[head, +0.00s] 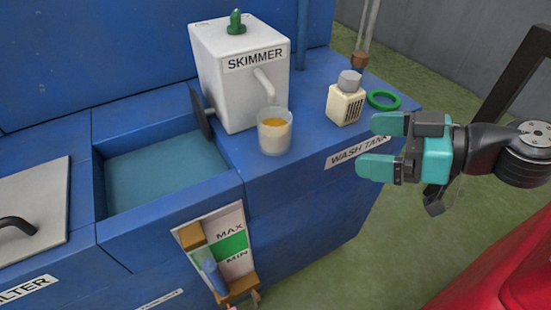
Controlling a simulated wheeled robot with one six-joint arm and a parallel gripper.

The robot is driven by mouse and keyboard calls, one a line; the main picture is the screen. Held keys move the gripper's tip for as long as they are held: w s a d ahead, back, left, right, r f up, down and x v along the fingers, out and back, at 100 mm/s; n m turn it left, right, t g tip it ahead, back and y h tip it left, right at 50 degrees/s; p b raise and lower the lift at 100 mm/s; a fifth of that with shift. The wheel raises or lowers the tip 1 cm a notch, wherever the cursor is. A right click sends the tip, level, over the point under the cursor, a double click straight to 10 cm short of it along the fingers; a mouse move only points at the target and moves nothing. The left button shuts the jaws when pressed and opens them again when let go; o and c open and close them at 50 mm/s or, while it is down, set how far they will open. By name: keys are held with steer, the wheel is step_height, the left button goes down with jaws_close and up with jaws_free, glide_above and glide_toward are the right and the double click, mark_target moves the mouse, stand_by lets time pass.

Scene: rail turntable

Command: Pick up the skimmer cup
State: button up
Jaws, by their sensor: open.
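The skimmer cup (275,137) is a clear cup with orange-brown liquid in it. It stands upright on the blue top of the wash tank, under the spout of the white skimmer box (228,85). My gripper (372,146) has teal fingers and is open and empty. It is to the right of the cup, clearly apart from it, with its fingers pointing left towards the cup's side of the picture.
A small cream bottle with a grey cap (346,104) and a green ring (383,100) stand right of the cup. An open basin (160,172) lies left. A level gauge (228,245) is on the tank's front. Blue top between cup and bottle is clear.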

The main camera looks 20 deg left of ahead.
mark_target(290, 135)
steer(key=p+x, duration=0.1)
steer(key=x, duration=1.1)
steer(key=w+p+x, duration=0.1)
steer(key=x, duration=0.5)
steer(key=shift+d+p, duration=0.1)
steer(key=shift+p, duration=0.2)
steer(key=c, duration=1)
